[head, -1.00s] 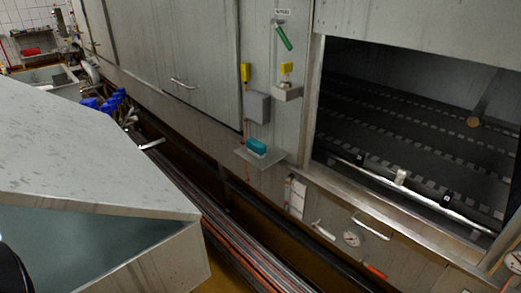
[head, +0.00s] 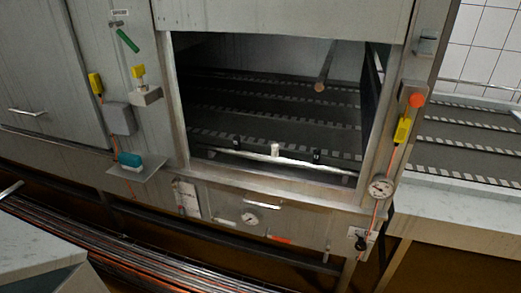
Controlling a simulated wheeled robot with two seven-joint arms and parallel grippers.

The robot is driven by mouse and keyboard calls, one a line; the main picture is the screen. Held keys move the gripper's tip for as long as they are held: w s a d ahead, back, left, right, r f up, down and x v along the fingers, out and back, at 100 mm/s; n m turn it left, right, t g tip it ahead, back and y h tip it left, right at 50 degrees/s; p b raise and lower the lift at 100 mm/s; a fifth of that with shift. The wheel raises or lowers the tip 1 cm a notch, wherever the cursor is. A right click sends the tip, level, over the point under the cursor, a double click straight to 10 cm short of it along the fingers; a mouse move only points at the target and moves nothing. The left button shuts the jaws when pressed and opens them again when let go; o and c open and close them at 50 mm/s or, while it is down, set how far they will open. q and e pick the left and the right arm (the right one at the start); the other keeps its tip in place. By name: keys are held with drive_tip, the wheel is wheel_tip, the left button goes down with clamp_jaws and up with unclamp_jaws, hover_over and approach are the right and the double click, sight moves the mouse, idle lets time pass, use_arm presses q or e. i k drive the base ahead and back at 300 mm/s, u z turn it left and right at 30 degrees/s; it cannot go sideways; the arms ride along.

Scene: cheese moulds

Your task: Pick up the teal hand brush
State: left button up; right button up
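The teal hand brush (head: 130,160) lies on a small metal shelf (head: 148,174) that juts from the machine's front panel, left of the large opening in the head view. It shows a teal body over a paler lower part. Nothing touches it except the shelf. Neither of my grippers is in the head view.
Pipes or rails (head: 100,245) run along the floor below. A grey metal table (head: 38,246) stands at the lower left. A conveyor (head: 270,115) shows inside the opening.

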sight(131, 162)
drive_tip(key=u, duration=0.35)
drive_tip(key=i, duration=0.9)
drive_tip(key=u, duration=2)
